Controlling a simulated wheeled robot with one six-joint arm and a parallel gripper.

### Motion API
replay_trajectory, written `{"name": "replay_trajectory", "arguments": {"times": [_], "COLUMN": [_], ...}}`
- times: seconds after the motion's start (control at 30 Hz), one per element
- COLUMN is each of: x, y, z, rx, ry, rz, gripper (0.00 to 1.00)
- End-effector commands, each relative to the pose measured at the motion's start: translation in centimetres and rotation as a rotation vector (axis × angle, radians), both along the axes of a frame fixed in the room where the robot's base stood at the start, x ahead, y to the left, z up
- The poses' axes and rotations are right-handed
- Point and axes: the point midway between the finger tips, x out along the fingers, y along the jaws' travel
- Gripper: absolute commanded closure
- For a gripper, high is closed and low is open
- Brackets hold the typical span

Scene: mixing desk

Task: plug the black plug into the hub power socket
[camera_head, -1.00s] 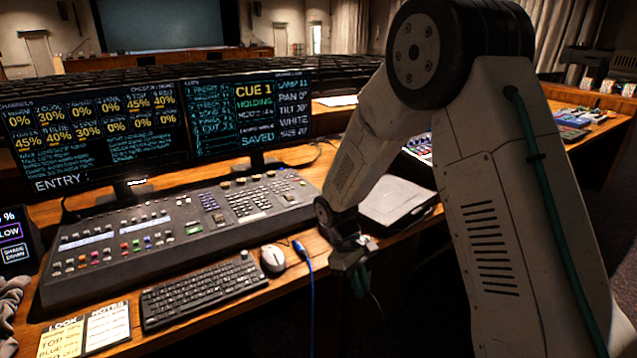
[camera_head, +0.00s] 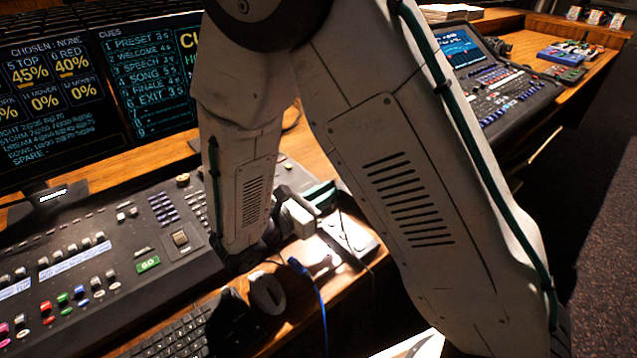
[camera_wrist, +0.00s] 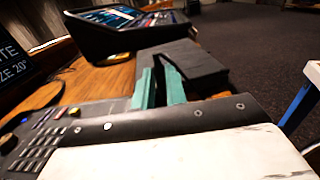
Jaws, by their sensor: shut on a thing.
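My gripper (camera_head: 318,192) is over the back of the desk, to the right of the big console, partly hidden by my own arm. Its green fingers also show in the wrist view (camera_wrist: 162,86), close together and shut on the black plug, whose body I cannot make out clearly. A thin dark cable hangs down near the gripper in the head view. A pale grey flat box (camera_head: 350,238), perhaps the hub, lies on the wood just below and right of the gripper. I cannot make out its power socket, nor whether the plug touches it.
A blue cable (camera_head: 322,312) runs down over the desk's front edge. The mouse (camera_head: 267,292) and keyboard (camera_head: 170,335) lie front left, the lighting console (camera_head: 110,265) left. A second console (camera_head: 490,85) stands back right. The monitors (camera_head: 150,80) rise behind.

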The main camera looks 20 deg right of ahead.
Motion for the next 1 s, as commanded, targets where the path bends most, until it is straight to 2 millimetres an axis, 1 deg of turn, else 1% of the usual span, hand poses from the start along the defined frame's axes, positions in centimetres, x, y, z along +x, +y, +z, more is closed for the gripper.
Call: {"name": "replay_trajectory", "arguments": {"times": [0.17,0.4,0.6,0.8,1.0], "x": [0.0,0.0,0.0,0.0,0.0], "y": [-0.2,-0.2,-0.1,0.0,0.0], "z": [-1.2,-3.6,-5.1,-5.8,-5.9], "rx": [-0.001,0.0,0.0,0.002,0.002], "ry": [0.002,0.003,0.002,0.0,0.0], "rz": [-0.003,-0.004,-0.003,-0.002,-0.003], "gripper": [1.0,1.0,1.0,1.0,1.0]}}
